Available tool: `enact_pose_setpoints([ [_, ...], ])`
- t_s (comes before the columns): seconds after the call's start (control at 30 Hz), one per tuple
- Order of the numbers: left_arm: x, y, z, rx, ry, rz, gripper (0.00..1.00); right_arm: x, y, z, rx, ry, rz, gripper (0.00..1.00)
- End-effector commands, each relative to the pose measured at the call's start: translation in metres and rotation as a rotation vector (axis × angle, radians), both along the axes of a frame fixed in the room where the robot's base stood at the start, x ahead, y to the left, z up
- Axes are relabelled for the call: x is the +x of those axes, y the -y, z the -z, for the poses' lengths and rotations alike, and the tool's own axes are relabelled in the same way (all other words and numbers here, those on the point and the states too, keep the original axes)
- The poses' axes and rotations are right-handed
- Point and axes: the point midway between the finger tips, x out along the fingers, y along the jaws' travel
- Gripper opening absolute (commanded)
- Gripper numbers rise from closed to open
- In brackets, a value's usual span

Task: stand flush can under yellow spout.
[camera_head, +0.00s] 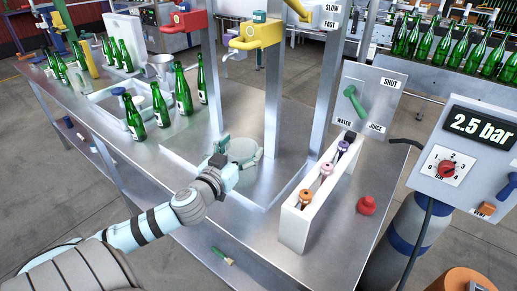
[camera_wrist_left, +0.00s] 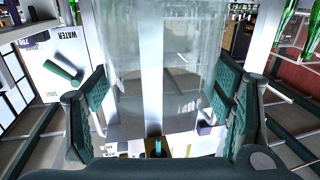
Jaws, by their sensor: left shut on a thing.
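The flush can (camera_head: 243,150) looks like a pale, see-through cylinder and appears upright in the recessed area of the steel bench. My left gripper (camera_head: 240,160) is shut on it from the near side, with one finger at each side. In the left wrist view the can (camera_wrist_left: 160,75) fills the space between the finger pads of my left gripper (camera_wrist_left: 158,110). The yellow spout (camera_head: 258,35) sticks out from a steel post above and behind the can. I cannot tell whether the can touches the bench or is exactly below the spout. My right gripper is out of view.
Green bottles (camera_head: 183,90) stand to the left on the bench. A red spout (camera_head: 185,20) is at the back left. A white rack (camera_head: 295,220) with small coloured stoppers, a red piece (camera_head: 367,205) and the water/juice lever panel (camera_head: 365,100) are to the right. Steel posts rise close behind the can.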

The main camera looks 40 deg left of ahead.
Motion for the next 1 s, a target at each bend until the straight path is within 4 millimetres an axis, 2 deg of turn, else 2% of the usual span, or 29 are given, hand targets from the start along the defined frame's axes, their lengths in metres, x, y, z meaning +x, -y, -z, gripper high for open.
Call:
enact_pose_setpoints([
  [0.03,0.02,-0.005,-0.001,-0.01,0.009,-0.007,0.26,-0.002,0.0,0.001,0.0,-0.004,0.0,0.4],
  [0.13,0.057,-0.012,-0.004,-0.012,0.007,-0.005,0.26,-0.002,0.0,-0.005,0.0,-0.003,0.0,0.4],
  [0.2,0.077,-0.016,-0.004,-0.008,0.005,-0.002,0.26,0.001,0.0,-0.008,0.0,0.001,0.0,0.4],
  [0.3,0.092,-0.02,-0.003,-0.002,0.003,-0.001,0.26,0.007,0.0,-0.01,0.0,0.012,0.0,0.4],
  [0.37,0.094,-0.021,0.002,-0.001,0.0,-0.002,0.26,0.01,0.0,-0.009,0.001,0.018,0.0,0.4],
  [0.53,0.095,-0.022,0.032,0.001,-0.001,-0.003,0.26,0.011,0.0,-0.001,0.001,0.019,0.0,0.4],
  [0.83,0.094,-0.023,0.036,0.004,-0.001,-0.004,0.26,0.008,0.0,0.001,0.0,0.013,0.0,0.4],
  [0.87,0.094,-0.023,0.036,0.003,-0.002,-0.004,0.79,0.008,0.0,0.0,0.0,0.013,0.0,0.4],
  [0.97,0.094,-0.023,0.035,0.003,-0.002,-0.004,0.94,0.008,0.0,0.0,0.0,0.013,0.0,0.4],
  [1.0,0.094,-0.023,0.035,0.003,-0.002,-0.004,0.94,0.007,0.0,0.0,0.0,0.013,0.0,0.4],
])
